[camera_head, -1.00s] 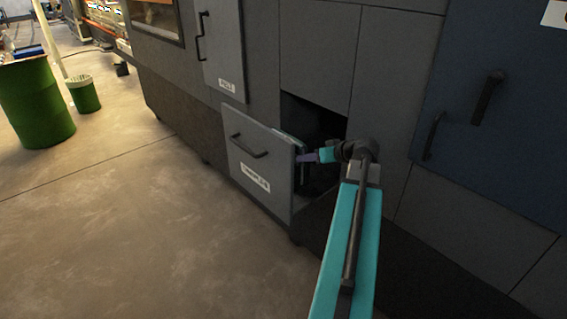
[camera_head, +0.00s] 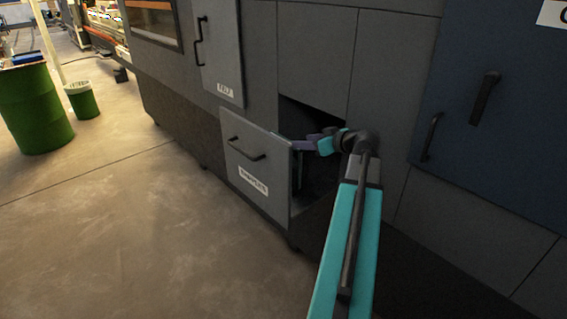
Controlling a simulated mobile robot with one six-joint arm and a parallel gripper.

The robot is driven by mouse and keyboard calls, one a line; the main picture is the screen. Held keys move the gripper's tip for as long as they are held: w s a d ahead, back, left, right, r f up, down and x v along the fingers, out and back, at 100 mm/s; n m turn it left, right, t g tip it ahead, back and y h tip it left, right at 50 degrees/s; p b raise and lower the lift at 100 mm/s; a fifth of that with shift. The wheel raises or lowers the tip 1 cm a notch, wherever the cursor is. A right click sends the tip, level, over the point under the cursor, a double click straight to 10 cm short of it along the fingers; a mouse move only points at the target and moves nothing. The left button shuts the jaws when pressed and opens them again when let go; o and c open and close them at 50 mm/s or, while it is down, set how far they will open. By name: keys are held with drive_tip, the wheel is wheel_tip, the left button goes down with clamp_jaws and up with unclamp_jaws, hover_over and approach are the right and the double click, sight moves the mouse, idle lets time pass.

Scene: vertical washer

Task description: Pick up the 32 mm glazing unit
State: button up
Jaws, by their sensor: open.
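My gripper (camera_head: 300,142) is at the top of the pulled-out drawer, just behind its grey front panel (camera_head: 255,163). The gripper is small in the picture, with purple-grey fingers, and it is open. The drawer front has a black handle and a white label that I cannot read surely. I cannot make out the 32 mm glazing unit; the inside of the drawer is dark and mostly hidden behind its front and my arm. Whether anything lies between the fingers is too small to tell.
The dark grey machine cabinet (camera_head: 315,60) stands around the drawer, with a dark opening above it. A blue door (camera_head: 500,110) with black handles is at the right. The floor in front is clear.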

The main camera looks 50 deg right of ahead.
drive_tip(key=p+x, duration=0.1)
drive_tip(key=x, duration=0.6)
drive_tip(key=shift+w+f, duration=0.1)
drive_tip(key=shift+w, duration=0.2)
drive_tip(key=shift+p+x, duration=0.7)
drive_tip(key=shift+x, duration=1.95)
drive_tip(key=shift+c, duration=0.2)
clamp_jaws()
